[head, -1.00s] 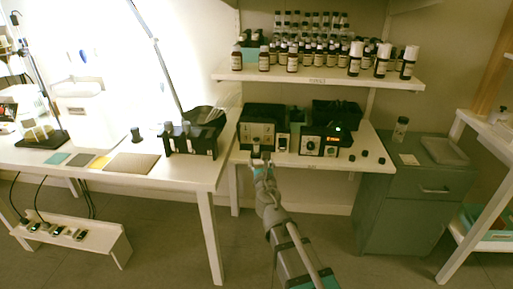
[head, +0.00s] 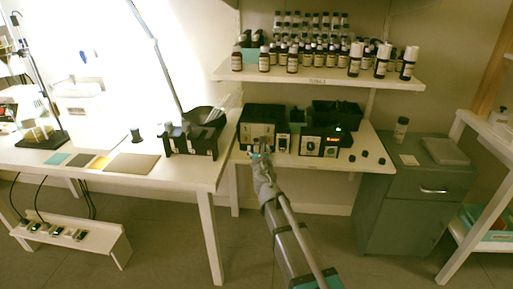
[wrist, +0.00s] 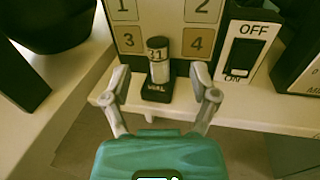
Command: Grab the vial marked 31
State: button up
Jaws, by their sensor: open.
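The vial marked 31 (wrist: 157,60) stands upright in a small black holder (wrist: 157,88) near the table's front edge, in the wrist view. It has a pale label with the number and a dark base. My gripper (wrist: 162,98) is open, with one finger to the left and one to the right of the holder, lower in the picture than the vial. Nothing is between the fingertips that I can see held. In the head view my gripper (head: 261,152) is at the front edge of the table, and the vial is too small to make out there.
Behind the vial is a panel with numbered squares (wrist: 197,42). An OFF/ON switch (wrist: 243,58) stands to its right, a dark round object (wrist: 50,22) to its left. The white table edge (wrist: 260,122) runs in front. A bottle shelf (head: 320,78) hangs above.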

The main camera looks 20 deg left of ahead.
aim_at(257, 141)
jog(key=shift+r+x, duration=0.15)
jog(key=shift+x, duration=1.15)
jog(key=shift+r+x, duration=0.1)
jog(key=shift+x, duration=1.2)
jog(key=shift+s+a, duration=0.1)
grip_shut()
